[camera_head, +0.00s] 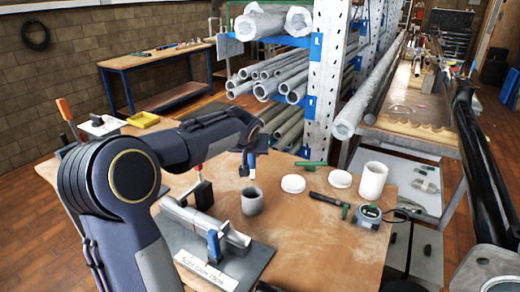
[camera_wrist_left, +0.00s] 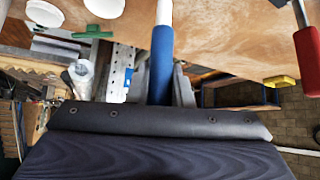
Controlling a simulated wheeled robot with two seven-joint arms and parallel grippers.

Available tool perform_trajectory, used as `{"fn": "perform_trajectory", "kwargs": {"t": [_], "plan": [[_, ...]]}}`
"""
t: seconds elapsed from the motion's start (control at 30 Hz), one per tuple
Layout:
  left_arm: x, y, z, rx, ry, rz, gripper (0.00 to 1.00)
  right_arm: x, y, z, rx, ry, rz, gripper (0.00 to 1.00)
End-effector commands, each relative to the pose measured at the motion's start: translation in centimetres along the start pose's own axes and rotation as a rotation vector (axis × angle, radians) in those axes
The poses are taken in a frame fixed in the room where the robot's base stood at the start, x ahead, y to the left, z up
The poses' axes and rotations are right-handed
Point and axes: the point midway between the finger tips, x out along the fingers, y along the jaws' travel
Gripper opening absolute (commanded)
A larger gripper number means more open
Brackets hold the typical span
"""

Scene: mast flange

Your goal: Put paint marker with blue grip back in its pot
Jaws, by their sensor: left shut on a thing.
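The paint marker with the blue grip is in my left gripper (camera_head: 248,158). In the left wrist view, the fingers (camera_wrist_left: 162,88) are shut around the marker's blue grip (camera_wrist_left: 161,62), with its pale end (camera_wrist_left: 164,12) beyond. In the head view the marker's lower part (camera_head: 244,170) hangs roughly upright above the bench. A grey open pot (camera_head: 252,200) stands on the bench just below and slightly right of the marker. The marker appears apart from the pot. My right gripper is not in view.
A grey plate with a clamped metal piece (camera_head: 205,225) lies left of the pot. White discs (camera_head: 293,183), a white jar (camera_head: 372,182), a tape measure (camera_head: 368,216) and a black-green tool (camera_head: 328,201) lie to the right. The bench front (camera_head: 310,245) is clear.

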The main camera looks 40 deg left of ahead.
Motion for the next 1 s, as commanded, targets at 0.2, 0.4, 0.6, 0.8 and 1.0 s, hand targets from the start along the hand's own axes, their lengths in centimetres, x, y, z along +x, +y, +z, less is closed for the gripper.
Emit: {"fn": "perform_trajectory", "kwargs": {"t": [0.2,0.4,0.6,0.8,1.0], "plan": [[0.7,0.0,0.6,0.001,0.000,0.000,0.00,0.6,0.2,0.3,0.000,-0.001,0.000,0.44],[1.7,0.0,1.5,0.000,0.000,0.001,0.00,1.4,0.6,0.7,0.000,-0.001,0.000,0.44],[2.9,0.0,2.6,0.001,0.000,0.001,0.00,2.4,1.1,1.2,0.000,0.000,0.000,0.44],[4.1,0.0,3.7,0.000,0.000,0.000,0.00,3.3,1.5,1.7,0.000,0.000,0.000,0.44],[5.3,0.0,4.7,-0.001,0.000,0.001,0.00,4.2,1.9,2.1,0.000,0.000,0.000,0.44]]}}
